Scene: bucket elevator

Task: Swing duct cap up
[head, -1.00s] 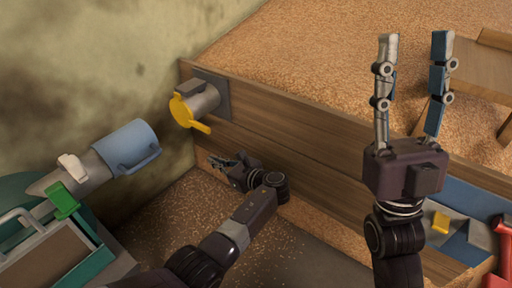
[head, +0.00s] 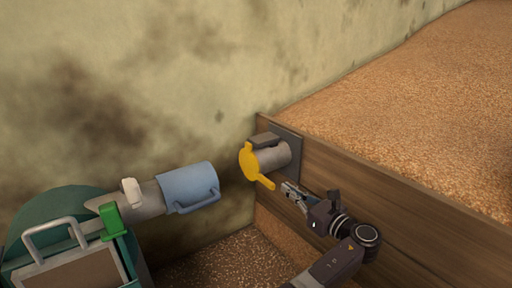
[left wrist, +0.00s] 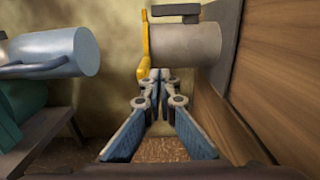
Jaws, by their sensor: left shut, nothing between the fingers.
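The yellow duct cap (head: 247,161) sits over the left end of a short grey duct (head: 274,157) on the wooden wall. Its yellow tab (head: 264,182) sticks out low and to the right. In the left wrist view the cap (left wrist: 146,42) shows edge-on at the end of the duct (left wrist: 185,45). My left gripper (head: 285,188) is shut and empty, its tips just right of the tab. In the left wrist view its fingertips (left wrist: 157,76) are together below the duct, close to the cap's lower edge; I cannot tell whether they touch. My right gripper is out of view.
A blue sleeve (head: 188,187) on a grey pipe faces the duct from the left, with a gap between. A green machine (head: 75,235) stands at lower left. Grain fills the bin behind the wooden wall (head: 400,205). A stained plaster wall (head: 150,80) stands behind.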

